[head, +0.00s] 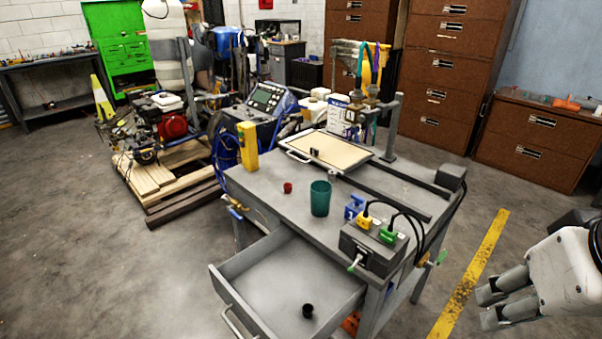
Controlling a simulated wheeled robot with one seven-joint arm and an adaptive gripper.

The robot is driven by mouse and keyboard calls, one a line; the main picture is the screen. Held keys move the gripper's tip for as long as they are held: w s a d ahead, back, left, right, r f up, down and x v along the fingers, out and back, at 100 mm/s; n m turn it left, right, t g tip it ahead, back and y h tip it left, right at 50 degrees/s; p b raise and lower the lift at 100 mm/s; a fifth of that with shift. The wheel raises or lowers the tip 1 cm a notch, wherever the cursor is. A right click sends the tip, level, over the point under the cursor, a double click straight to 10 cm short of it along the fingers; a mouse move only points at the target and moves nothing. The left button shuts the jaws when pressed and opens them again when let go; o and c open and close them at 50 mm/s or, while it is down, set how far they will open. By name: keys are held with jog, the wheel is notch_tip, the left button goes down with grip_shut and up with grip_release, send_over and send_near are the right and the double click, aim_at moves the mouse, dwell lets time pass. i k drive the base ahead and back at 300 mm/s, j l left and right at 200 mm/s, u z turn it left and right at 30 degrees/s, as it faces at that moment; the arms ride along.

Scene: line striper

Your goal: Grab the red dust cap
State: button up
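The red dust cap (288,187) is a small dark red cup shape on the grey workbench top (262,185), left of the green cup (320,198). My gripper (484,307) is at the lower right, over the floor and well to the right of the bench. Its two grey fingers are apart with nothing seen between them. It is far from the red cap.
An open drawer (232,267) juts from the bench front with a black cap (307,311) inside. A yellow block (247,145), a tray (353,143), blue connector (355,207) and grey cable box (347,244) stand on the bench. Bare floor separates my gripper from the bench.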

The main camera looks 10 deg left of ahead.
aim_at(287, 186)
jog(key=j+z, duration=0.15)
jog(key=z, duration=0.15)
jog(key=i+j+z, duration=0.1)
jog(key=z, duration=0.25)
jog(key=i+j+z, duration=0.1)
jog(key=j+z, duration=0.15)
jog(key=j, duration=0.7)
jog(key=j+z, duration=0.3)
jog(key=j, duration=2)
jog(key=k+j, duration=0.15)
jog(key=j, duration=1.1)
jog(key=i+z, duration=0.05)
